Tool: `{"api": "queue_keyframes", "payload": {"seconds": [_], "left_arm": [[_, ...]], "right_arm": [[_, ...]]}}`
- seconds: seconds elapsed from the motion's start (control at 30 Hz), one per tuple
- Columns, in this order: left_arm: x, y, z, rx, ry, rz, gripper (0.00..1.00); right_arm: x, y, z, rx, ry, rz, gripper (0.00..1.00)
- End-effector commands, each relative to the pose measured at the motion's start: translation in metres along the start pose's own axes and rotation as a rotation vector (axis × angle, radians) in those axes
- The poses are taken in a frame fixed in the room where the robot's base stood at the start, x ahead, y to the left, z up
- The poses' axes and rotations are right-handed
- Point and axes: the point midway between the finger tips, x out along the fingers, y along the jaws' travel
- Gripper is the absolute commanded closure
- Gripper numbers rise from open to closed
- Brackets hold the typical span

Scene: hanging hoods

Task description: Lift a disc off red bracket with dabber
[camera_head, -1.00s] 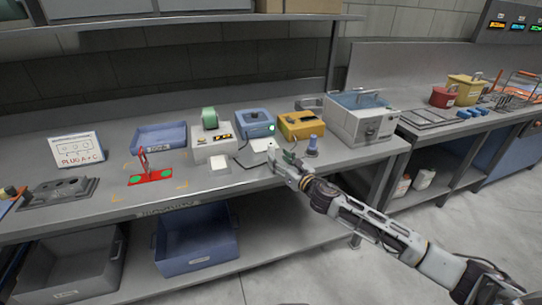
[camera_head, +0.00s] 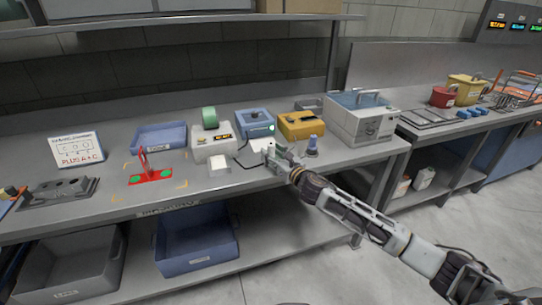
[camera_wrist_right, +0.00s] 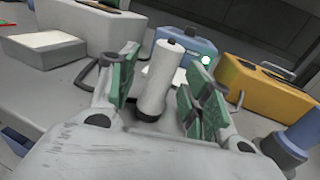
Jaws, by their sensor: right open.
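The red bracket (camera_head: 151,177) lies on the bench at the left, with an upright red part and two green discs, one at its left end (camera_head: 136,180) and one at its right (camera_head: 166,173). A white upright cylinder with a dark top, which looks like the dabber (camera_wrist_right: 157,78), stands between the fingers of my right gripper (camera_wrist_right: 163,85) in the wrist view. The green-padded fingers are open on both sides of it, with gaps showing. In the head view my right gripper (camera_head: 277,154) is over the bench right of the bracket, and the cylinder is hard to make out. My left gripper is out of view.
A blue upright peg (camera_head: 312,147) stands close right of my right gripper. Behind are a yellow box (camera_head: 301,126), a blue box (camera_head: 255,125) and a white device (camera_head: 214,147). A blue tray (camera_head: 160,138) sits behind the bracket. Bench before the bracket is clear.

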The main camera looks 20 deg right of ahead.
Motion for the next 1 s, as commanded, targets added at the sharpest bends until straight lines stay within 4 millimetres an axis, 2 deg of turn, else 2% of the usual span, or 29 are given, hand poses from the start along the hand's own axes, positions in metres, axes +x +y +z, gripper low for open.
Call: {"api": "queue_keyframes", "payload": {"seconds": [0.13,0.33,0.73,1.0], "left_arm": [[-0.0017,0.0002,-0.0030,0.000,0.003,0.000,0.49],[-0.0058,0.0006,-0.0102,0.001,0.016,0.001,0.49],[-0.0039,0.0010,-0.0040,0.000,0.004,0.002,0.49],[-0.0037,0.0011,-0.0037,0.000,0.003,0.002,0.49]], "right_arm": [[0.0096,0.0001,0.0000,0.001,0.000,0.000,0.51],[0.0133,0.0006,-0.0004,0.001,0.001,0.001,0.51],[0.0130,0.0003,-0.0003,0.001,0.000,0.001,0.51],[0.0130,0.0002,-0.0003,0.000,0.000,0.001,0.86]]}}
